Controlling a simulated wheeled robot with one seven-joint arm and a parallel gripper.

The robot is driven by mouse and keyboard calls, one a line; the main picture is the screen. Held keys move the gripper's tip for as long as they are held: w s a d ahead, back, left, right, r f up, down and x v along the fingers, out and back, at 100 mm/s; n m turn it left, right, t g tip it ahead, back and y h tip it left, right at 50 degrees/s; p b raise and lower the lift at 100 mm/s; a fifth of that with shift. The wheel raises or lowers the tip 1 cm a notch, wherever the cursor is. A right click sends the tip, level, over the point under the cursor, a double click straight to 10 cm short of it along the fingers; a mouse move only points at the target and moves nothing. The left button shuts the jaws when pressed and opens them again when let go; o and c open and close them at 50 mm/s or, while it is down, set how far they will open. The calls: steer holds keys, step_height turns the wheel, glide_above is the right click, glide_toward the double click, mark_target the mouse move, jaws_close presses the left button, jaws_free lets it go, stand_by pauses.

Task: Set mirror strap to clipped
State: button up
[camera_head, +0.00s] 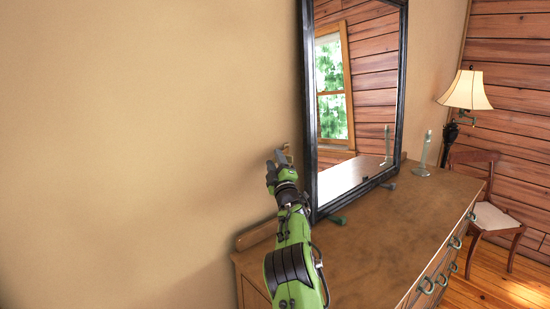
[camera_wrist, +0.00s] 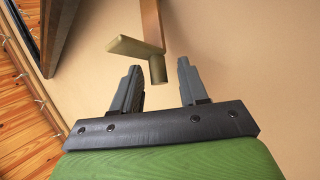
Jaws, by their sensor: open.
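The mirror (camera_head: 355,85) stands in a dark frame on the dresser, close to the wall. Its dark frame edge (camera_wrist: 58,30) shows at the upper left in the wrist view. The mirror strap (camera_wrist: 151,20) is a brown band at the top of the wrist view, with a brass-coloured clip piece (camera_wrist: 135,48) at its lower end. My gripper (camera_head: 280,160) is beside the mirror's left edge, near the wall. In the wrist view my gripper (camera_wrist: 160,75) is open, with the clip piece just beyond and partly between the fingertips. I cannot tell whether they touch.
The wooden dresser (camera_head: 385,230) lies below and right of my arm, its top mostly clear. A glass candlestick (camera_head: 423,155) stands at its back right. A lamp (camera_head: 466,92) and a chair (camera_head: 487,215) are further right. The bare wall (camera_head: 130,140) fills the left.

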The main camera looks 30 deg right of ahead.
steer(key=shift+w+d+r, duration=0.15)
steer(key=shift+w, duration=0.15)
steer(key=shift+c, duration=0.2)
jaws_close()
steer(key=s+d+n+y+p, duration=0.1)
steer(key=y, duration=0.2)
steer(key=s+d+n+y+p, duration=0.1)
steer(key=n+y+p, duration=0.1)
steer(key=s+n+t+y+p, duration=0.1)
steer(key=y+p, duration=0.1)
steer(key=y, duration=0.1)
steer(key=shift+s+d+r+y, duration=0.1)
steer(key=shift+d+r+y, duration=0.05)
steer(key=shift+d+y, duration=0.2)
